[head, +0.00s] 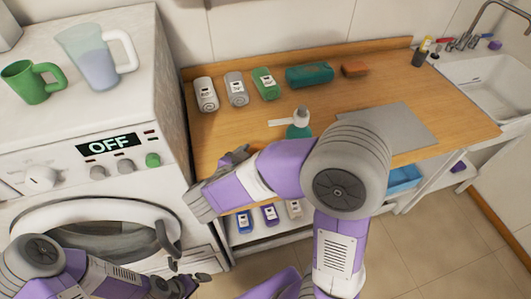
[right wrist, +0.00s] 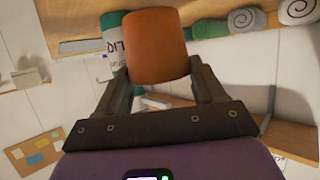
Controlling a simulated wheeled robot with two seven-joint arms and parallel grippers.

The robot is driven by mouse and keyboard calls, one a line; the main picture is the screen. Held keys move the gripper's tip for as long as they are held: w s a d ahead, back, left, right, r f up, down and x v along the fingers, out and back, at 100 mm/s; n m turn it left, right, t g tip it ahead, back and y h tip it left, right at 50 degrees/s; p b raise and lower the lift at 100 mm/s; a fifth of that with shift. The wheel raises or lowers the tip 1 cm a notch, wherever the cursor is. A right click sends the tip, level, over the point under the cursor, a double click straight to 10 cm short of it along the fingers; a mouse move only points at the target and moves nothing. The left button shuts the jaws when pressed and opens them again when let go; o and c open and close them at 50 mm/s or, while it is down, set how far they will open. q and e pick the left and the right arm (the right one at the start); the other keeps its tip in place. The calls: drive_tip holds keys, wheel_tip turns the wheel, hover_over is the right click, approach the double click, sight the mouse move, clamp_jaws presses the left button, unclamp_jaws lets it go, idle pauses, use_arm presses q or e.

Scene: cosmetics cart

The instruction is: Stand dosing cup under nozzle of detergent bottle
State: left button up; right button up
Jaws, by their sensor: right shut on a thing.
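An orange dosing cup (right wrist: 155,47) sits between the fingers of my right gripper (right wrist: 158,85) in the right wrist view, and the gripper is shut on it. In the head view, my right gripper (head: 236,156) is over the counter's front left part, left of the teal detergent bottle (head: 298,131); the cup cannot be made out there. The bottle stands upright with a white nozzle (head: 290,121) pointing left, and my right arm hides its lower part. My left gripper (head: 188,284) is low in front of the washing machine, its jaw opening unclear.
A grey mat (head: 400,125) lies right of the bottle. The washing machine (head: 160,120) borders the wooden counter (head: 215,130) on the left.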

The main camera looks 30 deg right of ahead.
drive_tip(key=shift+a+f+b+x, duration=0.15)
drive_tip(key=shift+b+x, duration=0.45)
drive_tip(key=shift+x, duration=0.55)
drive_tip(key=shift+f+b+x, duration=0.2)
drive_tip(key=shift+b+x, duration=0.35)
drive_tip(key=shift+x, duration=0.55)
drive_tip(key=shift+a+f+b+x, duration=0.15)
drive_tip(key=shift+b+x, duration=0.45)
drive_tip(key=shift+x, duration=0.55)
drive_tip(key=shift+s+d+r, duration=0.1)
drive_tip(key=shift+s, duration=0.05)
drive_tip(key=o, duration=1)
